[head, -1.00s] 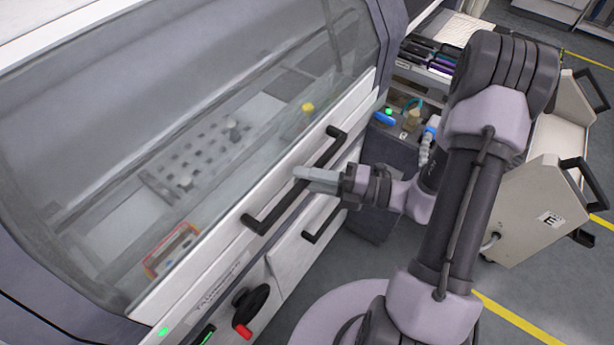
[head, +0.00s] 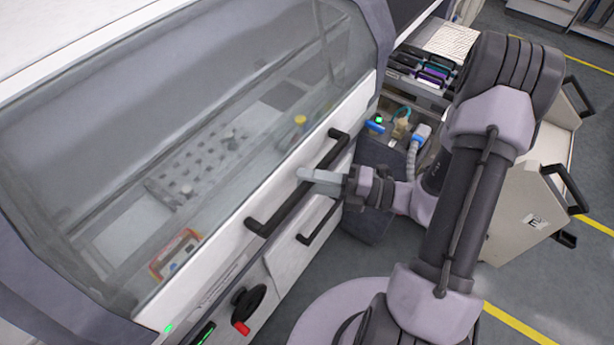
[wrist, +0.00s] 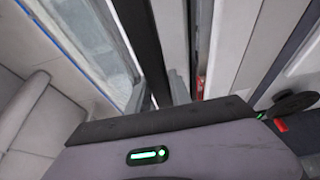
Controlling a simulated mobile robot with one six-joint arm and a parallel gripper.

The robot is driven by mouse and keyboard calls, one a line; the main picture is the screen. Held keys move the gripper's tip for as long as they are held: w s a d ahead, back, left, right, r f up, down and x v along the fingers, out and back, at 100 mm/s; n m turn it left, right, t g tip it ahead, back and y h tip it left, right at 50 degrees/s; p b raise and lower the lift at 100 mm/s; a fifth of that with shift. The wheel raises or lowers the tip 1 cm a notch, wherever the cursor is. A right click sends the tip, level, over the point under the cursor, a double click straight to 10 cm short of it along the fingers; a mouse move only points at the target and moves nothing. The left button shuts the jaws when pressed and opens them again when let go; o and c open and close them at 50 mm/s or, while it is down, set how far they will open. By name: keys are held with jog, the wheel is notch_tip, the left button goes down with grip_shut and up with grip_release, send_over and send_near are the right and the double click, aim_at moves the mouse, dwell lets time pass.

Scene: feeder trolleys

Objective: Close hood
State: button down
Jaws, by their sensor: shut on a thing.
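The hood (head: 190,130) is a large see-through cover with a white lower rim on the machine at the left of the head view. Its long dark bar handle (head: 283,212) runs along that rim. My gripper (head: 312,177) is at the middle of this handle, with its grey fingers shut around the bar. The hood lies low over the machine's inside; whether a gap is left under the rim I cannot tell.
A second dark handle (head: 320,220) sits on the white front below the hood. A black knob with a red part (head: 247,305) is lower down. A beige trolley (head: 525,205) stands at the right. Grey floor (head: 415,262) lies between.

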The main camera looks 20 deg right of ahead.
jog(key=shift+s+d+r+p, duration=0.1)
jog(key=shift+s+r+p, duration=0.1)
jog(key=shift+r, duration=0.35)
jog(key=shift+s+d+r+p, duration=0.1)
jog(key=shift+r+p, duration=0.05)
jog(key=shift+r, duration=0.35)
jog(key=shift+f, duration=0.25)
jog(key=c, duration=1.2)
grip_release()
jog(key=p+v, duration=0.2)
jog(key=v, duration=1.5)
jog(key=shift+s+d, duration=0.15)
jog(key=shift+s, duration=0.1)
